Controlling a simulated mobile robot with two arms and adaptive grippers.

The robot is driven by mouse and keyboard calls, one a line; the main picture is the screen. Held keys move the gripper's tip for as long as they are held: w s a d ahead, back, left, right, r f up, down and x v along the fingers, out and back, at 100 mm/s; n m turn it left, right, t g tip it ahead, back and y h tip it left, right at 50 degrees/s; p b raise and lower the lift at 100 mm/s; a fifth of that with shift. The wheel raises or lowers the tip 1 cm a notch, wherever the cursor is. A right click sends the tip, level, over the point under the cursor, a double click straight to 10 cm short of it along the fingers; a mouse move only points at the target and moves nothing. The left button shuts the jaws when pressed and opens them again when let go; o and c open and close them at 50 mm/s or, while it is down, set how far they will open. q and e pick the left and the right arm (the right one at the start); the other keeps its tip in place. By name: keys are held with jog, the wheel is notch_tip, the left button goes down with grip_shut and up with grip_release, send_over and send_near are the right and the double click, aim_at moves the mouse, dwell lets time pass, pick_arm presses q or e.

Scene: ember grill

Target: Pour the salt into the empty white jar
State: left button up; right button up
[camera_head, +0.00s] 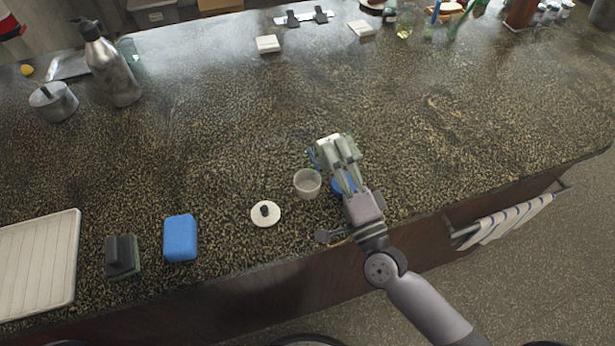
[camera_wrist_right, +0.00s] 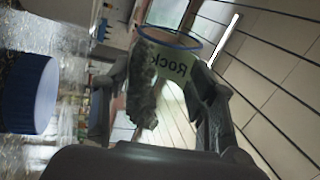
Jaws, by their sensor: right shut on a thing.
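The white jar (camera_head: 307,183) stands open on the speckled counter, and no contents show inside it. A white lid with a dark knob (camera_head: 265,213) lies to its left. My right gripper (camera_head: 338,152) is just behind and right of the jar, shut on a clear salt jar (camera_head: 318,158). In the wrist view the salt jar (camera_wrist_right: 172,75) has a blue rim, reversed "Rock" lettering and grey grainy contents. A blue round thing (camera_head: 341,186), perhaps a lid, is partly hidden under my wrist; a blue round thing (camera_wrist_right: 46,95) also shows in the wrist view. My left gripper is out of view.
A blue sponge (camera_head: 180,238), a dark scrubber (camera_head: 122,256) and a white ribbed tray (camera_head: 38,262) lie at the front left. A metal bottle (camera_head: 112,70) and a metal pot (camera_head: 53,101) stand at the back left. The middle counter is clear.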

jog(key=shift+s+a+r+n+g+y+p, duration=0.1)
jog(key=shift+a+r+n+g+y+p, duration=0.2)
jog(key=shift+n+p, duration=0.5)
jog(key=shift+s+a+r+n+g+y+p, duration=0.1)
jog(key=shift+r+n+y+p, duration=0.2)
jog(key=shift+n+p, duration=0.5)
dwell(2.6)
